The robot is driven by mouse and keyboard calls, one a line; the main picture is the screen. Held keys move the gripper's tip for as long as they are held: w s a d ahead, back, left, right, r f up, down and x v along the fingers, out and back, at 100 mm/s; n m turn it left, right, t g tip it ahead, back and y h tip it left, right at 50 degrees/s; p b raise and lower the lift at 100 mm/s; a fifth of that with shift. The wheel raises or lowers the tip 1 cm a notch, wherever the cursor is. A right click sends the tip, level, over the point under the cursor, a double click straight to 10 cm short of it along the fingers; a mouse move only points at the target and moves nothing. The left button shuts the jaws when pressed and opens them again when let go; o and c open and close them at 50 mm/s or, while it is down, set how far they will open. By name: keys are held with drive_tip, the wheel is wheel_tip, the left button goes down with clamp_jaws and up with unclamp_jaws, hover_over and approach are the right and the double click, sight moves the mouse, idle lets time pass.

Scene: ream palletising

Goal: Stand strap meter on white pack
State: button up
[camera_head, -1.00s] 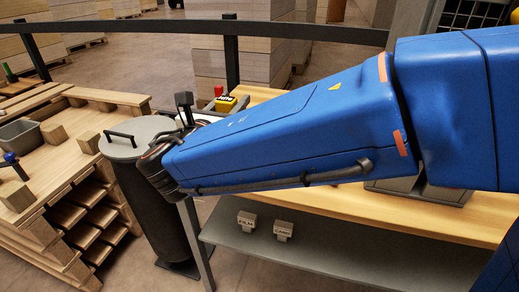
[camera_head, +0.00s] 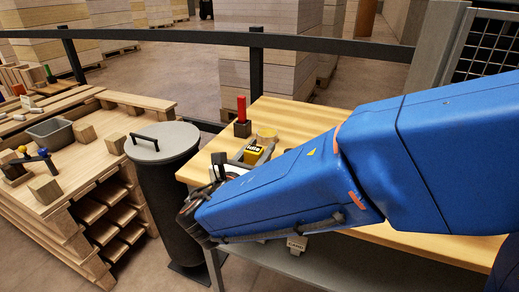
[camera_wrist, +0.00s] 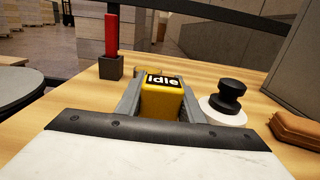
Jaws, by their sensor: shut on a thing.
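The strap meter (camera_wrist: 162,100) is a yellow block with a black "Idle" label on top. My gripper (camera_wrist: 160,108) is shut on it, with one grey jaw on each side. In the head view the meter (camera_head: 253,154) shows upright over the left part of the wooden bench, in front of my blue arm. I cannot tell whether its underside touches the bench. I cannot make out the white pack in either view. The white surface with a dark band low in the wrist view seems to be part of my gripper.
On the wooden bench (camera_head: 300,115) stand a red stick in a dark block (camera_head: 242,118) and a pale yellow piece (camera_head: 266,134). A black knob on a white disc (camera_wrist: 228,100) and a brown case (camera_wrist: 298,130) lie right. A lidded dark drum (camera_head: 165,190) and pallet table (camera_head: 120,165) stand left.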

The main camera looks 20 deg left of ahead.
drive_tip(key=shift+f, duration=0.1)
drive_tip(key=o, duration=1.1)
